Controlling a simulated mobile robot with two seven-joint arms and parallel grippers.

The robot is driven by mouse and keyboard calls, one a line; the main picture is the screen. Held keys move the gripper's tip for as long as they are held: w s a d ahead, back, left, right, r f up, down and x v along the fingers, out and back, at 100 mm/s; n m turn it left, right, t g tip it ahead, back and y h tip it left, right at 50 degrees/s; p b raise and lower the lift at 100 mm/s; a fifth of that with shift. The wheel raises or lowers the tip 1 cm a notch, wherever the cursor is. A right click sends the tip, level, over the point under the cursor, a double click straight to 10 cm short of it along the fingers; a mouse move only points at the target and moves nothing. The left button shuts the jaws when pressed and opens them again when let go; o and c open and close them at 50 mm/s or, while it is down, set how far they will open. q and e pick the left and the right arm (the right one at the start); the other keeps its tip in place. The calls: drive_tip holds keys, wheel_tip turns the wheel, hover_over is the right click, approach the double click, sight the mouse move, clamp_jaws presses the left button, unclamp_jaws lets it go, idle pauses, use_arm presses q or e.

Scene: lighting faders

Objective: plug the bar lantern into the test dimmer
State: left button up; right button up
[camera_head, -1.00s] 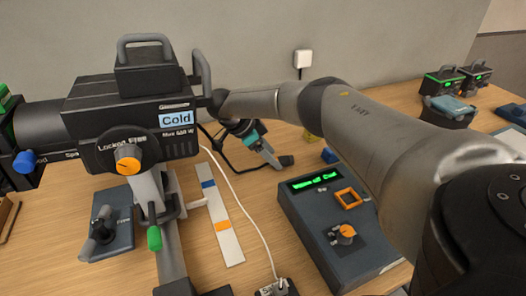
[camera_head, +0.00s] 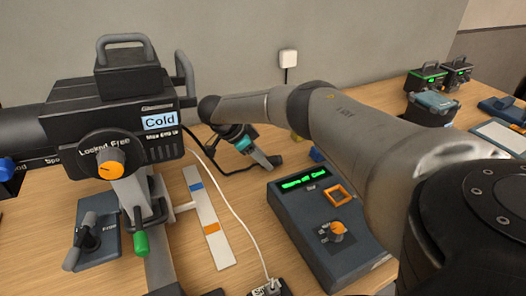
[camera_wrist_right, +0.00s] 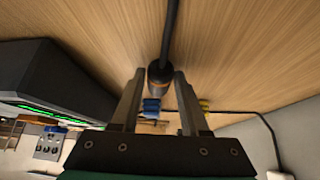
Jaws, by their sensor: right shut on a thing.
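The black lantern (camera_head: 75,120) with a "Cold" label and an orange knob is at the left of the head view. A dark box with a green display (camera_head: 325,225), seemingly the test dimmer, stands right of centre, with an orange square frame (camera_head: 339,195) and an orange-topped knob on top. My right gripper (camera_head: 268,160), with a teal band, is low over the table behind and left of this box. It is shut on a dark plug with an orange ring; the plug (camera_wrist_right: 158,76) shows between the fingers, its black cable running up the wrist view. My left gripper is not in view.
A white strip (camera_head: 208,220) with blue and orange marks lies left of the box, beside a white cable. A small blue block (camera_head: 317,155) lies behind the box. A joystick unit (camera_head: 88,240) is at lower left. Several devices (camera_head: 432,105) stand at right rear.

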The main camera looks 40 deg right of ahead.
clamp_jaws()
drive_tip(key=shift+r+p, duration=2.45)
drive_tip(key=shift+r, duration=0.15)
drive_tip(key=shift+f, duration=0.1)
